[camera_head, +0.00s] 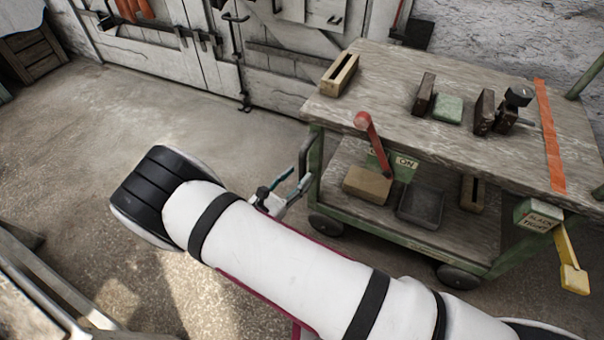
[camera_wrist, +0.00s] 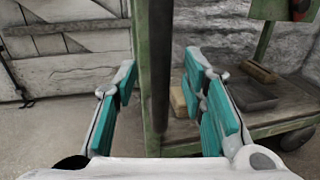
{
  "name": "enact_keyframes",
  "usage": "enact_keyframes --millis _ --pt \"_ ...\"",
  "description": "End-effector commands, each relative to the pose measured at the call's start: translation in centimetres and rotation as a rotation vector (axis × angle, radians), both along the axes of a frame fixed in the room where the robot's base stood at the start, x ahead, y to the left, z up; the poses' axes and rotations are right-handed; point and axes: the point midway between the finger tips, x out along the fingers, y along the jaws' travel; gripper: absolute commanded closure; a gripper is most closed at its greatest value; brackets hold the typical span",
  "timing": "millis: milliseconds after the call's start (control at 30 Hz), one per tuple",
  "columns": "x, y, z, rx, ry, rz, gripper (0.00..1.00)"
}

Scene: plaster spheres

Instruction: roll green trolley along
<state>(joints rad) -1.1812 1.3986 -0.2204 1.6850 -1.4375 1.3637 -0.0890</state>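The green trolley (camera_head: 390,232) stands at the right in the head view, with a worn wooden top, a lower shelf and dark wheels. An upright handle bar (camera_head: 304,158) is at its left end. In the wrist view a dark upright bar (camera_wrist: 161,60) runs beside a green post (camera_wrist: 142,60). My gripper (camera_head: 300,174) is at this left end. Its teal-padded fingers, also in the wrist view (camera_wrist: 163,75), are apart, with the bar between their lines. A gap shows right of the bar; contact on the left cannot be told.
Blocks and a small dark tool (camera_head: 518,97) lie on the trolley top. A red lever (camera_head: 371,138) and a yellow one (camera_head: 570,262) stick out from its side. White doors (camera_head: 160,50) stand behind. Concrete floor (camera_head: 130,120) is clear at the left.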

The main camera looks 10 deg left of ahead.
Motion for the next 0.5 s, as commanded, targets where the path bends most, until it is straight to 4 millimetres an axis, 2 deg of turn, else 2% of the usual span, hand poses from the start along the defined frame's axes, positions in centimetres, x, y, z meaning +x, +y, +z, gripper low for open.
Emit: enact_keyframes --millis 200,500 --pt "2.3 -1.4 -0.1 0.0 0.0 0.0 0.62" --pt "2.9 -1.7 0.0 0.001 0.001 0.0 0.62"
